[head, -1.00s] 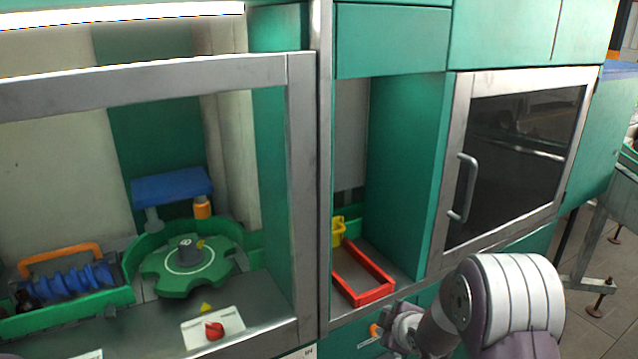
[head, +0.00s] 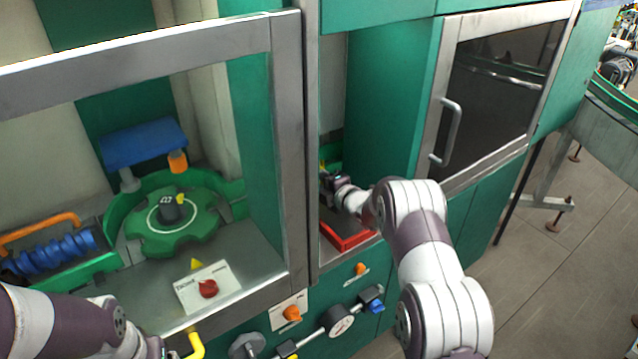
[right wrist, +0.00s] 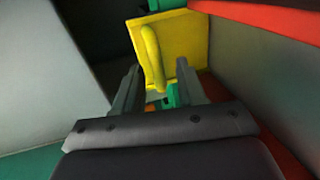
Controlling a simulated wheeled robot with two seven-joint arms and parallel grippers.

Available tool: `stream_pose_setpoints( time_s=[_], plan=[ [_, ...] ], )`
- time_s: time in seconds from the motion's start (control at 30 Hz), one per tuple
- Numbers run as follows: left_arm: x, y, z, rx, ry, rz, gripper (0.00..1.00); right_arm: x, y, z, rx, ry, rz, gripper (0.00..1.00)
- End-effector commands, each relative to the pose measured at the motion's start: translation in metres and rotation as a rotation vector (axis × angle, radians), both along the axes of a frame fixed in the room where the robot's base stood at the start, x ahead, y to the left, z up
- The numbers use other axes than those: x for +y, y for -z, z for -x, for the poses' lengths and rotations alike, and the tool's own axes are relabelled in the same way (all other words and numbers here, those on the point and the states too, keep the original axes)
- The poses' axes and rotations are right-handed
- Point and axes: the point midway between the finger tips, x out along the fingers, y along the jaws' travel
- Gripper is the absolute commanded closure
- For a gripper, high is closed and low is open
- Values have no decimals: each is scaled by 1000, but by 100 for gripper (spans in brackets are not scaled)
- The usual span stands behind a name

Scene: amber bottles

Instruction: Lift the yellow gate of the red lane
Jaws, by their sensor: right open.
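The yellow gate (right wrist: 190,42) is a flat plate with an upright looped handle (right wrist: 153,58), seen close up in the right wrist view. The red lane (head: 350,240) is a red-walled channel in the narrow bay in the head view; its red wall also shows in the right wrist view (right wrist: 280,22). My right gripper (right wrist: 158,68) is open, its two fingers pointing at the gate with the handle in line between them. Contact cannot be told. In the head view my right gripper (head: 328,183) mostly covers the gate. My left arm shows at lower left, its gripper out of frame.
A steel post (head: 292,140) stands left of the bay, and a green panel (head: 385,110) closes its right side. Beyond is a glass door with a handle (head: 447,132).

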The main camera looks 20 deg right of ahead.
Motion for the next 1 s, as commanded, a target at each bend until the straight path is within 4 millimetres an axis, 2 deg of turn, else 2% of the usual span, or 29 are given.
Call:
stream_pose_setpoints(
  time_s=[0.3, 0.37, 0.4, 0.43, 0.77, 0.87, 1.0],
  plan=[
    [0, 0, 0, 0, 0, 0, 16, 2, 0, -4, 0, 0, 0, 60],
    [0, 0, 0, 0, 0, 0, 16, 1, 0, -4, 0, 0, -1, 79],
    [0, 0, 0, 0, 0, 0, 16, 1, 0, -4, 0, 0, -1, 92],
    [0, 0, 0, 0, 0, 0, 16, 2, 0, -4, 0, 0, 0, 100],
    [0, -1, 0, 0, 0, 0, 16, 1, -5, -4, -3, 0, -1, 100],
    [0, -3, 0, 0, 0, 0, 16, 1, -18, -5, -6, 1, 0, 100],
    [0, -9, 0, 0, 0, 0, 16, 1, -51, -5, -11, 0, 0, 100]
  ],
)
